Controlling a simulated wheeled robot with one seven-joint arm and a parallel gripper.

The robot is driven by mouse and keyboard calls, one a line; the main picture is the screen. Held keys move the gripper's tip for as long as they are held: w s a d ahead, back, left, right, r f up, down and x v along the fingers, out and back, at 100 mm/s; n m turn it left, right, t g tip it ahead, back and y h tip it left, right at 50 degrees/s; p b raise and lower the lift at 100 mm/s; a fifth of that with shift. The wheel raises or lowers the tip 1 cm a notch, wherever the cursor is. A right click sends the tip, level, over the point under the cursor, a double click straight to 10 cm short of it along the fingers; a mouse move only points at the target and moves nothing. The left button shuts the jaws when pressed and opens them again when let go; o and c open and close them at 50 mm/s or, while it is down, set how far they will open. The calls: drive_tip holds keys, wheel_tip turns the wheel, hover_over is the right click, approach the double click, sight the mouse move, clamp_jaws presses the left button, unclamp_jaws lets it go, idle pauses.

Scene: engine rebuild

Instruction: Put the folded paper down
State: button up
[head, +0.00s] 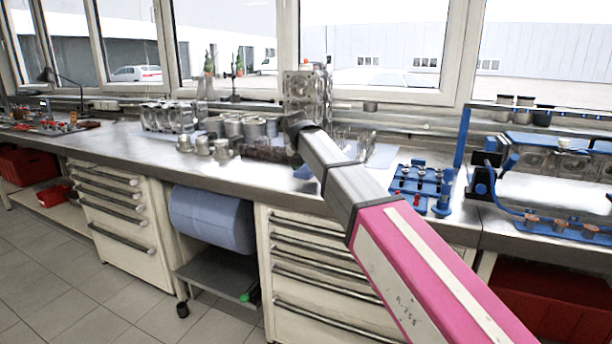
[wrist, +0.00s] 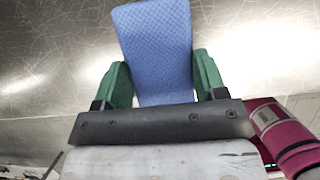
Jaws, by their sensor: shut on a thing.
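The folded paper (wrist: 153,40) is a flat blue textured piece in the wrist view. My gripper (wrist: 160,74) has green fingers, one at each side of the paper, and is shut on it. The paper sticks out past the fingertips, over a scratched grey metal surface (wrist: 55,50). Whether it touches that surface cannot be told. In the head view my arm hides most of the gripper. A small blue patch beside the arm's end (head: 303,172) may be the paper.
The steel workbench (head: 130,140) runs along the windows. Metal cylinders (head: 245,127) and an engine part (head: 305,95) stand near my arm's end. A blue fixture (head: 422,185) stands to the right. A large blue roll (head: 212,218) hangs under the bench beside drawers (head: 110,200).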

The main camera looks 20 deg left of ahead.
drive_tip(key=s+a+r, duration=0.7)
drive_tip(key=a+r, duration=0.1)
drive_tip(key=a, duration=0.1)
drive_tip(key=shift+s, duration=0.3)
